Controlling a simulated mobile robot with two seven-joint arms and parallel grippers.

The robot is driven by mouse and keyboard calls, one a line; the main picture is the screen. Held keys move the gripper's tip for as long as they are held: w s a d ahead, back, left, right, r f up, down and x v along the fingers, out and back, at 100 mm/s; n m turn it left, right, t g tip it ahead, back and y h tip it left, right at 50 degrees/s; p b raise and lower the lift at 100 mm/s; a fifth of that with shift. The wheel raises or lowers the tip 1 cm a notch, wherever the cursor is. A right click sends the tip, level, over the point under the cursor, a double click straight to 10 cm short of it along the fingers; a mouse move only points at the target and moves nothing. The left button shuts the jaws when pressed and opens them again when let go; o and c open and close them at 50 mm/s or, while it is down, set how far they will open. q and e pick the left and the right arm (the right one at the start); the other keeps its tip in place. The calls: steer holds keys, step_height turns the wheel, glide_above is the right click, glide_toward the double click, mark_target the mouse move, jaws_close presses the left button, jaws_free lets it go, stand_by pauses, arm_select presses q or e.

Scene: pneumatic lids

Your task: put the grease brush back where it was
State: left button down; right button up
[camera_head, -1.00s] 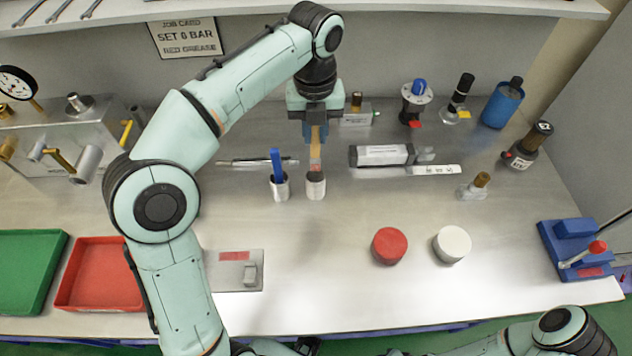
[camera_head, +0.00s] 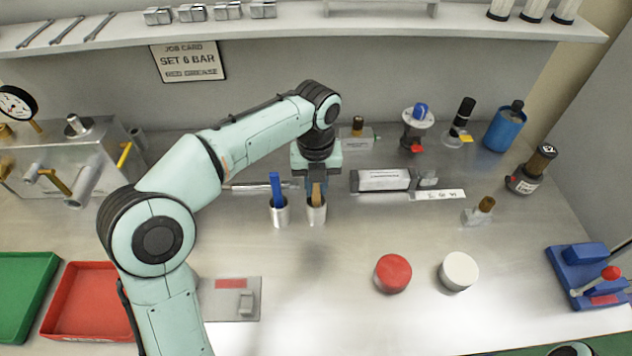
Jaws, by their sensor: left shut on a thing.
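The grease brush (camera_head: 316,192) has a tan wooden handle and stands upright in the right one of two small metal cups (camera_head: 316,215). Its lower end is hidden inside the cup. My left gripper (camera_head: 316,184) points down over this cup and is shut on the brush's handle. A second brush with a blue handle (camera_head: 276,188) stands in the left metal cup (camera_head: 279,213), just beside.
A red lid (camera_head: 393,273) and a white lid (camera_head: 459,271) lie at the front right. A grey block (camera_head: 382,180) with a label lies right of the cups. A red tray (camera_head: 88,300) and a green tray (camera_head: 25,296) are at left. The table before the cups is clear.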

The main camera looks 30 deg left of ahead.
arm_select(q)
steer(key=shift+f, duration=0.25)
steer(key=c, duration=1)
jaws_free()
arm_select(e)
steer(key=shift+f, duration=0.1)
arm_select(q)
steer(key=shift+b, duration=0.3)
steer(key=r+p, duration=0.1)
steer(key=r, duration=0.3)
steer(key=r+p, duration=0.1)
steer(key=r, duration=0.4)
steer(key=r+p, duration=0.2)
steer(key=r, duration=0.2)
steer(key=shift+w+d+r, duration=0.15)
steer(key=shift+w+r, duration=0.1)
arm_select(e)
steer(key=w+r, duration=0.1)
steer(key=r, duration=0.2)
steer(key=w+r, duration=0.1)
steer(key=shift+w+r, duration=0.25)
steer(key=shift+w, duration=0.05)
steer(key=shift+s, duration=0.1)
